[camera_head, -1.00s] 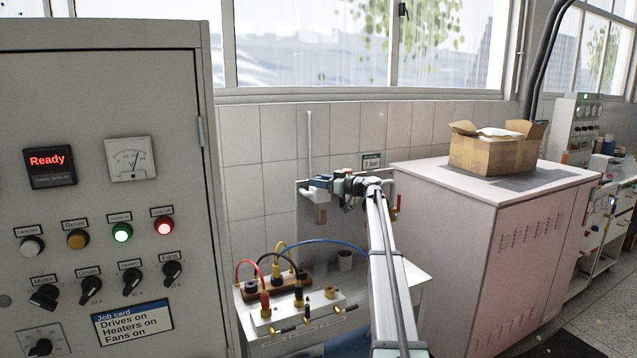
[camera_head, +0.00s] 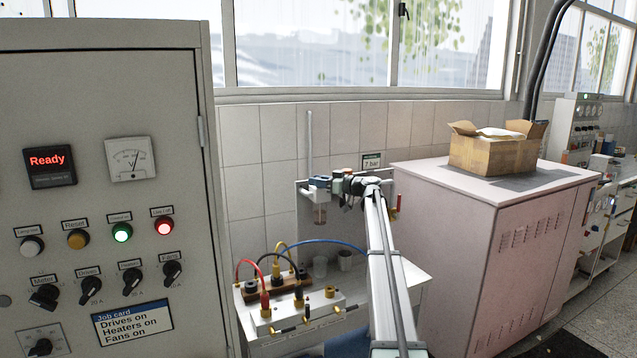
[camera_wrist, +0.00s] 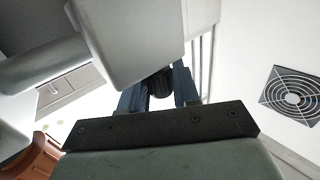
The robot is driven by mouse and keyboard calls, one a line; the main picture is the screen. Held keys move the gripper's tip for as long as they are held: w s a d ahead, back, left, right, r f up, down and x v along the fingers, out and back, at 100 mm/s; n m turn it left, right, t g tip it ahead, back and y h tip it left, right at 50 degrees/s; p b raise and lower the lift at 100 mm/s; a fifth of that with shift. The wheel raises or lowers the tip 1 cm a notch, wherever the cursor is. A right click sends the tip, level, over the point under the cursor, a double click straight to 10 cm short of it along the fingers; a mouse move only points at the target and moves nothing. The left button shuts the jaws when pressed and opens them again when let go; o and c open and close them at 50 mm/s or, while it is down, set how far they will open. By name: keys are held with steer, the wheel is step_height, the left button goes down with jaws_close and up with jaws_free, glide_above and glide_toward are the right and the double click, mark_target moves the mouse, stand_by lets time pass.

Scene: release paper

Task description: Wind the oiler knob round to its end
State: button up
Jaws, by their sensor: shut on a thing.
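The oiler knob (camera_wrist: 157,84) shows in the wrist view as a small dark round piece between the two blue fingers of my gripper (camera_wrist: 158,92). My gripper is shut on it. Large grey housings in front hide most of the knob and what lies beyond. In the head view my gripper (camera_head: 322,183) is at the wall fittings, above a small hanging bowl (camera_head: 320,213). The knob itself cannot be made out there, and its turn angle cannot be read.
A "7 bar" label (camera_head: 372,161) is on the wall just right of my gripper. Below stands a bench with coloured cables, a terminal block (camera_head: 290,316) and a cup (camera_head: 345,259). A control cabinet (camera_head: 100,190) stands left, a pale cabinet (camera_head: 500,250) right.

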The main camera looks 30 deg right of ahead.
steer(key=shift+w+d+n+g+y, duration=0.1)
steer(key=shift+n+g+y, duration=0.3)
steer(key=shift+g+y, duration=0.15)
steer(key=shift+n+g+y, duration=0.25)
steer(key=shift+n+y, duration=0.15)
steer(key=shift+y, duration=0.05)
steer(key=o, duration=0.9)
steer(key=v, duration=1.4)
